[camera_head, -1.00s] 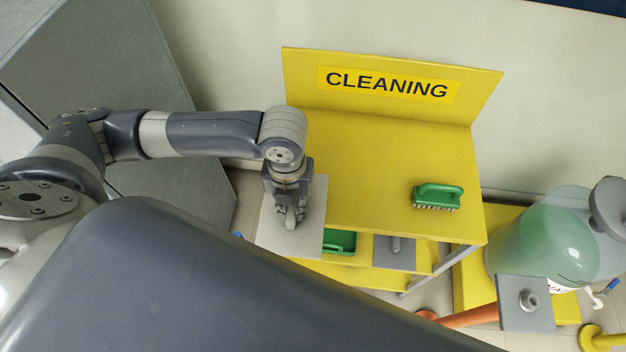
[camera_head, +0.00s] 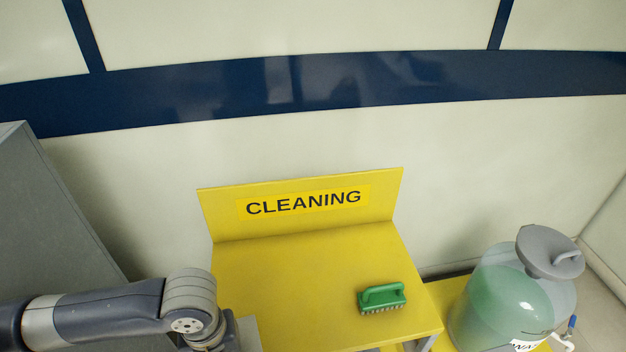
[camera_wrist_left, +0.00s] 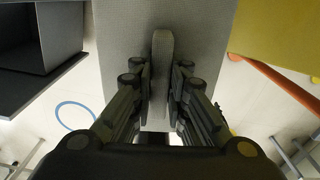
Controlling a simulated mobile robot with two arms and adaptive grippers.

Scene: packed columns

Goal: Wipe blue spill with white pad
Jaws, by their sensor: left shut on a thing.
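My left gripper (camera_wrist_left: 160,85) is shut on the upright handle of a pale grey-white pad (camera_wrist_left: 205,40), whose flat plate fills the middle of the left wrist view. In the head view only a pale strip of the pad (camera_head: 247,333) shows beside my left wrist at the bottom edge, and the fingers are out of frame. No blue spill can be made out. The left wrist view shows a thin blue ring (camera_wrist_left: 60,108) on the pale floor, and I cannot tell what it is. My right gripper is not in view.
A yellow cleaning stand (camera_head: 300,275) holds a green brush (camera_head: 382,297) on its top. A green-tinted tank (camera_head: 505,300) stands to its right. A grey cabinet (camera_head: 60,220) is at the left. In the left wrist view, a dark open box (camera_wrist_left: 40,40) and an orange bar (camera_wrist_left: 280,82) flank the pad.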

